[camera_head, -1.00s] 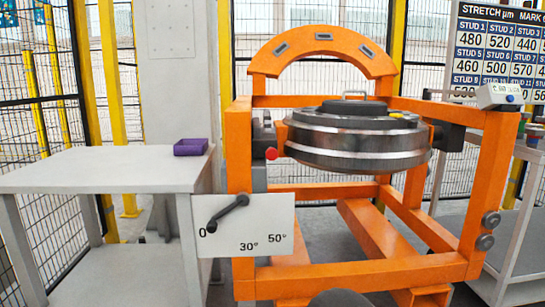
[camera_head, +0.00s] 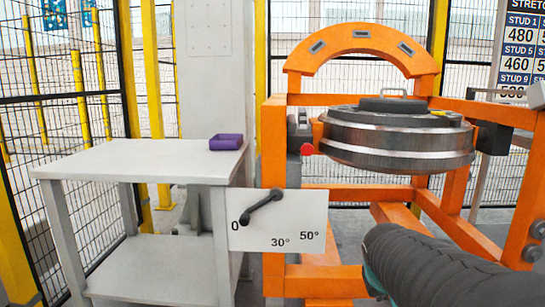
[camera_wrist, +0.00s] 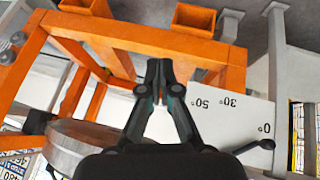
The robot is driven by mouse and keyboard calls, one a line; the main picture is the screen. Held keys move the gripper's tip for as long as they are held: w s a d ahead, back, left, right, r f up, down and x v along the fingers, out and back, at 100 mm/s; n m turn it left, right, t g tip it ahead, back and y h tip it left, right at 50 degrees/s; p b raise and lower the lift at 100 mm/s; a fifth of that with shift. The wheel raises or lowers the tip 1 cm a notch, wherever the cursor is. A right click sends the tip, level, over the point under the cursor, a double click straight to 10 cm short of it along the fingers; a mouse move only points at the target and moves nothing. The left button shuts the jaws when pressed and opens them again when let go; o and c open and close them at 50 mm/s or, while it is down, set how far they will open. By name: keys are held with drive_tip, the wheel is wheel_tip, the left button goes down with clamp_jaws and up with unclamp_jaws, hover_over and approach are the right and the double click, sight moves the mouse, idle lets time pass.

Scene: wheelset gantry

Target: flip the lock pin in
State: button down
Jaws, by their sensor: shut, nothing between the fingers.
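What looks like the lock pin is a red knob (camera_head: 307,149) on the left upright of the orange gantry (camera_head: 274,130), beside the wheelset (camera_head: 397,140). I cannot tell from its look whether it is in or out. My gripper (camera_wrist: 160,64) shows in the wrist view with its fingers together and empty, above the gantry frame and apart from the knob. The red knob is not visible in the wrist view. In the head view, only my dark arm shows at lower right; its fingers are hidden.
A white angle plate (camera_head: 299,229) with a black lever (camera_head: 262,207) near 0 is on the gantry's left front. The wheelset also shows in the wrist view (camera_wrist: 92,146).

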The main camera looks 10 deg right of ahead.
drive_tip(key=w+d+r+n+t+h+b, duration=0.1)
drive_tip(key=w+d+r+n+t, duration=0.5)
drive_tip(key=w, duration=0.4)
drive_tip(key=w+d+r+n+t, duration=0.35)
drive_tip(key=w+d+r, duration=0.25)
drive_tip(key=w+d, duration=0.4)
drive_tip(key=w+a+r+n+y, duration=0.1)
drive_tip(key=a+r+n+y, duration=0.3)
drive_tip(key=a+n+y, duration=0.2)
drive_tip(key=w+a+r+n+t+y, duration=0.1)
drive_tip(key=a+r+n+y, duration=0.3)
drive_tip(key=a+n+y, duration=0.3)
drive_tip(key=a+n, duration=0.3)
drive_tip(key=shift+w+r, duration=0.3)
drive_tip(key=shift+r, duration=0.1)
drive_tip(key=shift+a+t, duration=0.1)
drive_tip(key=shift+t, duration=0.15)
approach(303, 150)
drive_tip(key=w+a, duration=0.2)
drive_tip(key=a, duration=0.2)
drive_tip(key=shift+w+d+f+p, duration=0.1)
drive_tip(key=shift+w+d, duration=0.15)
drive_tip(key=shift+w, duration=0.35)
drive_tip(key=shift+w+d+r+p, duration=0.15)
drive_tip(key=shift+w+d, duration=0.1)
drive_tip(key=shift+w, duration=0.3)
drive_tip(key=shift+w+d+f+p, duration=0.15)
drive_tip(key=shift+w+d, duration=0.15)
drive_tip(key=shift+w, duration=0.3)
